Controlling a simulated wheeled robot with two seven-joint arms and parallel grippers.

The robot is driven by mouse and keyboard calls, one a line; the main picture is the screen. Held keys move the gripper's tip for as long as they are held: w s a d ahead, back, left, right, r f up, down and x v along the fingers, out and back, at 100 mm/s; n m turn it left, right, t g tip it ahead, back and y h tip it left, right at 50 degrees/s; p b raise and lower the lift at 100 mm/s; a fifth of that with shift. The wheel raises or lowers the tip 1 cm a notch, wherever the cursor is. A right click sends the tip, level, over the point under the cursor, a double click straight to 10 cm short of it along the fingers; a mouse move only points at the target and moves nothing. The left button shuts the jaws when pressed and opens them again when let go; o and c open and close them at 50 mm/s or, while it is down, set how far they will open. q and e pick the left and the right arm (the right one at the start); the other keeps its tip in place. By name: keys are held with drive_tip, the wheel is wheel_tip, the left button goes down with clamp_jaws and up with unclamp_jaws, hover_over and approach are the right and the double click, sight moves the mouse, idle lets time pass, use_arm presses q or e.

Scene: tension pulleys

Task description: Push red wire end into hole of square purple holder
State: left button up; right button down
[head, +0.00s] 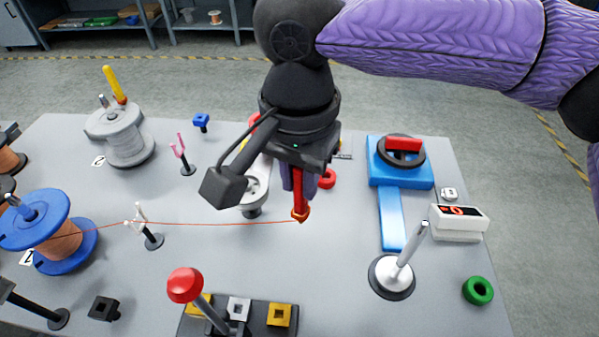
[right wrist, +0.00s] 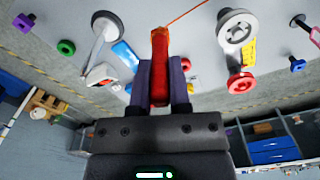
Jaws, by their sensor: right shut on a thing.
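My right gripper (head: 298,188) is shut on the red wire end (head: 300,207), which points down above the middle of the table. In the right wrist view the red wire end (right wrist: 159,62) sits between the two purple fingers of my right gripper (right wrist: 161,78). The thin orange-red wire (head: 215,223) runs left from it, past a white forked post (head: 148,232), to the blue spool (head: 62,240). My left gripper is not in view.
A block with yellow and white square holders (head: 238,308) and a red-knobbed lever (head: 186,285) stand at the front. A silver post (head: 400,270), blue tensioner (head: 396,180) and green ring (head: 478,290) are to the right. A grey pulley arm (head: 254,190) is close behind my gripper.

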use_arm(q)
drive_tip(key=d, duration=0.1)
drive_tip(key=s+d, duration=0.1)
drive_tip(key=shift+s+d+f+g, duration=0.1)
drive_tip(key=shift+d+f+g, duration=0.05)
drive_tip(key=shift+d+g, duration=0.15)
